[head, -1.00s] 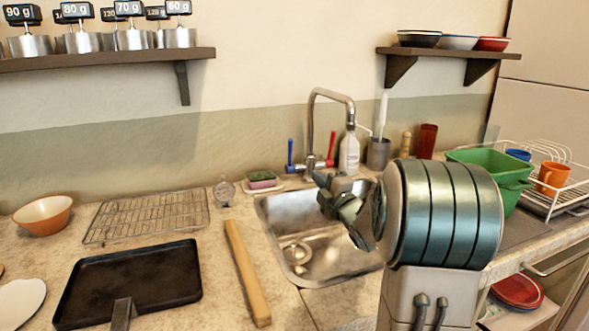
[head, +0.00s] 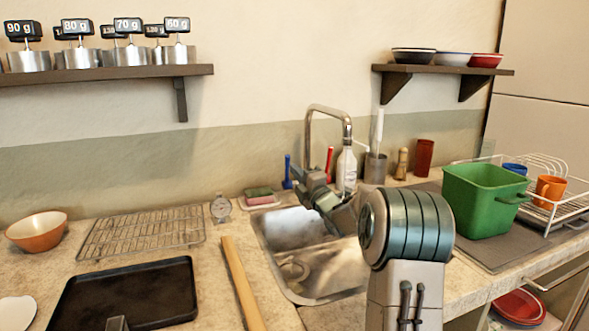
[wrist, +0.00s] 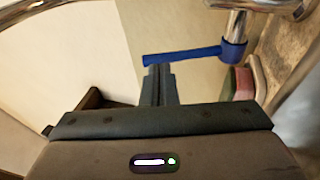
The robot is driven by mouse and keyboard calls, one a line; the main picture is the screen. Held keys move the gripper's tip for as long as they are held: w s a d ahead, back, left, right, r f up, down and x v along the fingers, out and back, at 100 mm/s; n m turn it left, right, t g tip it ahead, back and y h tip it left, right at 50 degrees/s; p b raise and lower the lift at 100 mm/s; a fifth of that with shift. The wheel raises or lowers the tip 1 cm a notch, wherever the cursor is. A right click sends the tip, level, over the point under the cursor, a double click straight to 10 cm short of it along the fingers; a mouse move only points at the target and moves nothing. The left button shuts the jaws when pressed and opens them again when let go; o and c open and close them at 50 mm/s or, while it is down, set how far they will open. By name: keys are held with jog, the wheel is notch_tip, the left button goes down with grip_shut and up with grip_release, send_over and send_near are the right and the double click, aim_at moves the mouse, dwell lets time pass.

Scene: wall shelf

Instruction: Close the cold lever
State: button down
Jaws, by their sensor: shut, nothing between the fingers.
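The tap (head: 330,110) stands behind the sink. Its blue lever (head: 288,171), the cold one, points up on the left side; its red lever (head: 329,163) points up on the right. My gripper (head: 308,182) is in front of the tap, between the levers, and partly hides the tap's base. In the wrist view, the blue lever (wrist: 190,56) sticks out from a metal collar. My shut, empty gripper (wrist: 158,70) is by the lever's free end; I cannot tell whether they touch.
A pale whitish patch (head: 290,226) shows in the back left of the sink (head: 320,292). A sponge dish (head: 261,200) stands left of the tap, a white bottle (head: 346,170) right of it. A green tub (head: 480,205) is at right. A shelf (head: 110,73) hangs upper left.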

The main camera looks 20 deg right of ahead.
jog(key=shift+x, duration=0.95)
jog(key=w+g+p, duration=0.1)
jog(key=p, duration=0.1)
jog(key=r+g+p, duration=0.1)
jog(key=p, duration=0.1)
jog(key=shift+w+r+m+g+h+p, duration=0.15)
jog(key=shift+w+m+g+h+p, duration=0.15)
jog(key=shift+w+h+p, duration=0.1)
